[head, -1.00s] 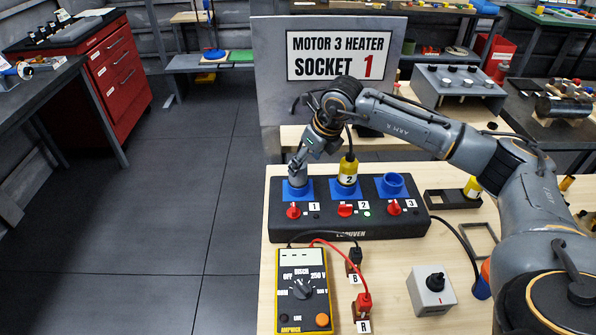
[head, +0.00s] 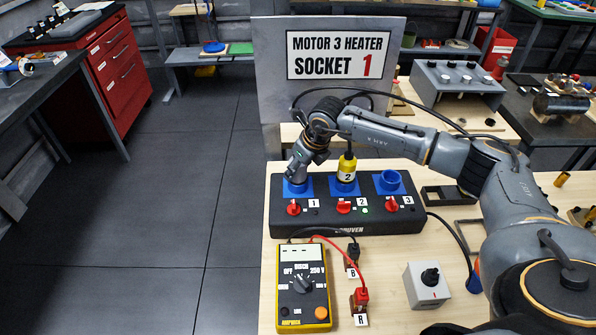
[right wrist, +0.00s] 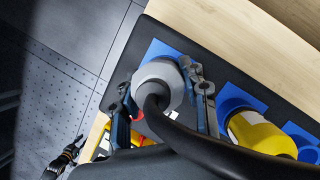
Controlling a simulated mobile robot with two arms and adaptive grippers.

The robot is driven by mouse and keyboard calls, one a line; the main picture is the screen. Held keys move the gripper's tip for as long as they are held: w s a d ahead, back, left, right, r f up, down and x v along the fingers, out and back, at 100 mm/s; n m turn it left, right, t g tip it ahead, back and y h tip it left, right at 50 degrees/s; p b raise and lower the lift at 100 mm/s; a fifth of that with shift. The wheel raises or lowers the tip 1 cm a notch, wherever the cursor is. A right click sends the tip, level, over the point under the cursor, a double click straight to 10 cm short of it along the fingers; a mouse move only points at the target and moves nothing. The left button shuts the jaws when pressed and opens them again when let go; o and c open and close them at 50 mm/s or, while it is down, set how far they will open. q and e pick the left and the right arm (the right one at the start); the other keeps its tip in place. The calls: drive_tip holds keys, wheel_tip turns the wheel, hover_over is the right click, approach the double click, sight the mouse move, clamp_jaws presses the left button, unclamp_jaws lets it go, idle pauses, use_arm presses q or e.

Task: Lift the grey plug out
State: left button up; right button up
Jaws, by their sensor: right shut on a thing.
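The grey plug (right wrist: 157,82) is in the blue socket 1 of the black panel, with a thick black cable leaving its top. My right gripper (right wrist: 163,103) has its fingers on both sides of the plug and is shut on it. In the head view the right gripper (head: 298,174) reaches down over the grey plug (head: 297,188), hiding much of it. I cannot tell whether the plug is fully seated. A dark gripper-like shape, probably my left gripper (right wrist: 66,158), shows small at the lower left of the right wrist view; its jaws are unclear.
A yellow plug (head: 347,167) stands in socket 2, close beside. Socket 3 (head: 390,181) is empty. Red knobs (head: 294,207) line the panel front. A yellow meter (head: 303,297) with leads and a grey switch box (head: 428,285) stand in front. A sign board (head: 270,95) rises behind.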

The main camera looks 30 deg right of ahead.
drive_tip(key=shift+r, duration=0.1)
drive_tip(key=shift+r+b, duration=0.15)
drive_tip(key=shift+b, duration=0.25)
wheel_tip(320, 180, up, 2)
drive_tip(key=shift+b, duration=0.8)
drive_tip(key=s+a+r+b, duration=0.1)
drive_tip(key=s+r, duration=0.2)
drive_tip(key=s, duration=0.1)
drive_tip(key=s+a+r+b, duration=0.1)
drive_tip(key=s+r+b, duration=0.1)
drive_tip(key=s+r, duration=0.2)
drive_tip(key=s+a+r+b, duration=0.1)
drive_tip(key=s+r+b, duration=0.1)
drive_tip(key=s, duration=0.3)
drive_tip(key=shift+s+a+r, duration=0.2)
drive_tip(key=shift+s+r, duration=0.15)
drive_tip(key=shift+r, duration=0.4)
